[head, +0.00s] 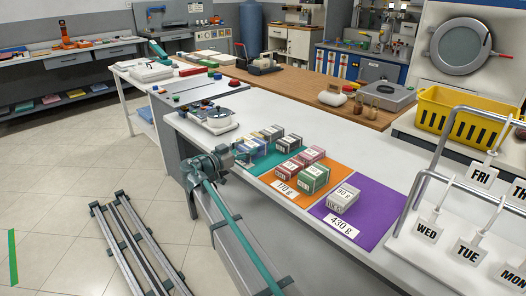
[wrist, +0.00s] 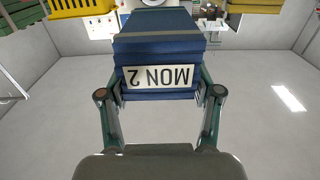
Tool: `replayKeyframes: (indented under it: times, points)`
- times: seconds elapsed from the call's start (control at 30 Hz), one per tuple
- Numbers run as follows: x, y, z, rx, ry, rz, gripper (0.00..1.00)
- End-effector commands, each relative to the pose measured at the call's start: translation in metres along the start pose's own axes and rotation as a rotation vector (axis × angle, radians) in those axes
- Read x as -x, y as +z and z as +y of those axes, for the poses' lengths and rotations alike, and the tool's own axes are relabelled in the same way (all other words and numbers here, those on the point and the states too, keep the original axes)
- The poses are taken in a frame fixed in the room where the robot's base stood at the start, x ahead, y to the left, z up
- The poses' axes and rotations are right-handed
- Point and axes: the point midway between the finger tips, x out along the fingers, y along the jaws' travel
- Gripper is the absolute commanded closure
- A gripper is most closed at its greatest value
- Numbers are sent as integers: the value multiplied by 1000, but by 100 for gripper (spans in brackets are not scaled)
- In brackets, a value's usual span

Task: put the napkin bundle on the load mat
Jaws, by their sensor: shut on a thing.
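My gripper (wrist: 161,92) is shut on a blue folded bundle (wrist: 160,50) with a grey band and a white tag, upside down, reading "MON 2". One finger is on each side of it. In the head view my gripper (head: 228,156) is at the table's near edge, with the blue bundle (head: 252,151) partly hidden beside it. Three mats lie on the white table: teal (head: 268,167), orange (head: 290,193) marked "170", and purple (head: 376,212) marked "430". I cannot tell which is the load mat.
A grey bundle (head: 343,200) sits on the purple mat. A rack with day tags (head: 427,232) stands at right. A yellow crate (head: 465,111) is behind it. A scale (head: 217,117) stands left.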

Motion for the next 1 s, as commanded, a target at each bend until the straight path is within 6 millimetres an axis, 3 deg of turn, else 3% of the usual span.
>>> replayKeyframes:
  times: [0.2, 0.47, 0.7, 1.0]
  points:
    - [-34, 16, 0, 0, 2, 1, 74]
    - [-47, 24, 0, 1, 1, 1, 74]
    - [-75, 42, 0, 1, 1, 1, 74]
    - [-80, 48, 0, 0, 0, 1, 74]
